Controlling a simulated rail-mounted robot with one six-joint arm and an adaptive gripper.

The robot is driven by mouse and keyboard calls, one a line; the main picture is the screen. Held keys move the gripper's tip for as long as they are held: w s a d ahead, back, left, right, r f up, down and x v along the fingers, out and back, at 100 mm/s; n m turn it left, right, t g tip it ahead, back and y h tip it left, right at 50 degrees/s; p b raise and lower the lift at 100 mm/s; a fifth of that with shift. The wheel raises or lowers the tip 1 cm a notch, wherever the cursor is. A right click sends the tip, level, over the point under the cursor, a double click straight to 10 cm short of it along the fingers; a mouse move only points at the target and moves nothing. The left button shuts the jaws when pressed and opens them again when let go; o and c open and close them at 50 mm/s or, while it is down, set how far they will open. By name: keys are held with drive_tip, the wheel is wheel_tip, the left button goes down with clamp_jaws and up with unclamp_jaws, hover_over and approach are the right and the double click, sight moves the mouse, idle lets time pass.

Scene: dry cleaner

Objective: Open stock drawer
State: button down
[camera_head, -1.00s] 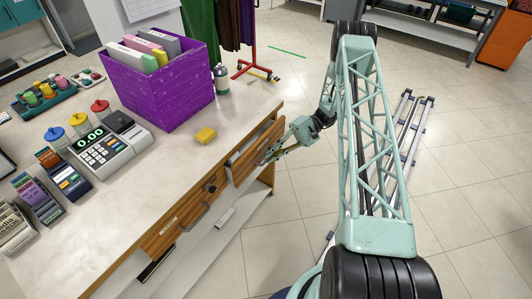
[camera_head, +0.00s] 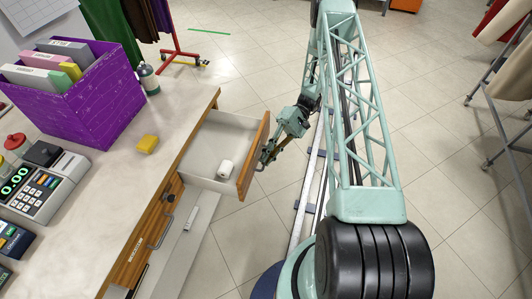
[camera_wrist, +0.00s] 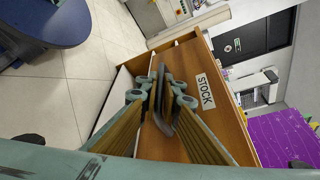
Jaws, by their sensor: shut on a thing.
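The stock drawer (camera_head: 222,150) is pulled well out of the counter in the head view. Its inside shows, with a small white roll (camera_head: 225,169) lying on its floor. Its wooden front, labelled STOCK, fills the middle of the wrist view (camera_wrist: 222,108). My gripper (camera_head: 264,160) is at the drawer front, on its outer side. In the wrist view its fingers (camera_wrist: 163,95) are closed around the dark bar handle (camera_wrist: 160,110) of the drawer.
Another drawer with a handle (camera_head: 160,232) is shut nearer me.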

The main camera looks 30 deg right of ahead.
drive_tip(key=shift+s+d, duration=0.25)
drive_tip(key=shift+d, duration=0.05)
drive_tip(key=c, duration=3.1)
unclamp_jaws()
drive_tip(key=shift+d, duration=0.1)
drive_tip(key=v, duration=1.1)
drive_tip(key=shift+d, duration=0.35)
drive_tip(key=shift+w+r, duration=0.2)
drive_tip(key=shift+r, duration=0.05)
